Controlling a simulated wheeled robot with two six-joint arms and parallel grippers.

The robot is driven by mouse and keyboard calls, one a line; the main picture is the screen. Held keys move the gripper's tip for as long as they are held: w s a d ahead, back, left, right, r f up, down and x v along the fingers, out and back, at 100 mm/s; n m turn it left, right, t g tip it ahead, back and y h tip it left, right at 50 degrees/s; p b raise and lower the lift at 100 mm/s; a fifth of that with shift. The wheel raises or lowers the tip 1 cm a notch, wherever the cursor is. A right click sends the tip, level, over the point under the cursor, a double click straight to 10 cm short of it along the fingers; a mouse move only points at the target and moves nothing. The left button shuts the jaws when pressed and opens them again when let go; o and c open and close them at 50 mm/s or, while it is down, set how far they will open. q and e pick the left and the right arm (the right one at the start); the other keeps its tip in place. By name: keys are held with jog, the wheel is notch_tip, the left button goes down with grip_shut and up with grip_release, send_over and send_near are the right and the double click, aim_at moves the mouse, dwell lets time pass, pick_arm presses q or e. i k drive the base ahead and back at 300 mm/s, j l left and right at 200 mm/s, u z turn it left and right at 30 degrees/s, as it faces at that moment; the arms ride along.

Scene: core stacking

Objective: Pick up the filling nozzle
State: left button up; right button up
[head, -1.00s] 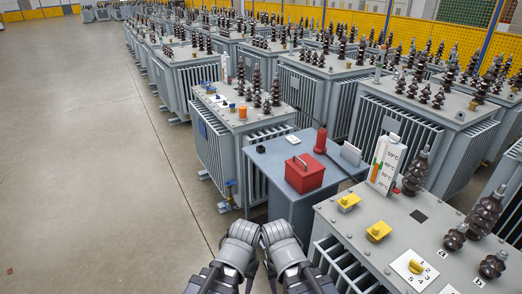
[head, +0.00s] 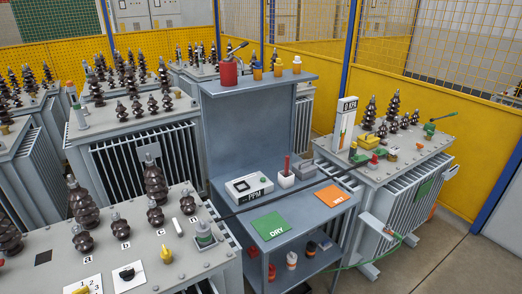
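I cannot tell for sure which thing is the filling nozzle. A green hose (head: 352,264) runs from the lower part of the bench to the front of the right transformer (head: 345,165), near a small grey box-like part (head: 378,226). A green fitting with a thin lever (head: 430,128) sits at the right end of that transformer's lid. A red can with a dark lever (head: 229,71) stands on the upper shelf. Neither of my grippers shows in this view.
The grey bench (head: 337,222) bears a white meter (head: 249,188), a green DRY mat (head: 270,226), an orange mat (head: 331,195) and a white holder with a red stick (head: 286,179). A transformer (head: 205,262) with brown insulators fills the lower left. Floor (head: 450,250) is clear at lower right.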

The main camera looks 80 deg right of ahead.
aim_at(374, 161)
jog(key=z, duration=3.7)
jog(key=i+l, duration=0.25)
jog(key=i, duration=0.25)
jog(key=i+l, duration=0.25)
jog(key=i, duration=0.3)
jog(key=i+l, duration=0.25)
jog(key=i, duration=0.25)
jog(key=i+l, duration=0.25)
jog(key=i, duration=0.25)
jog(key=i+l, duration=0.25)
jog(key=i, duration=0.3)
jog(key=u, duration=1.3)
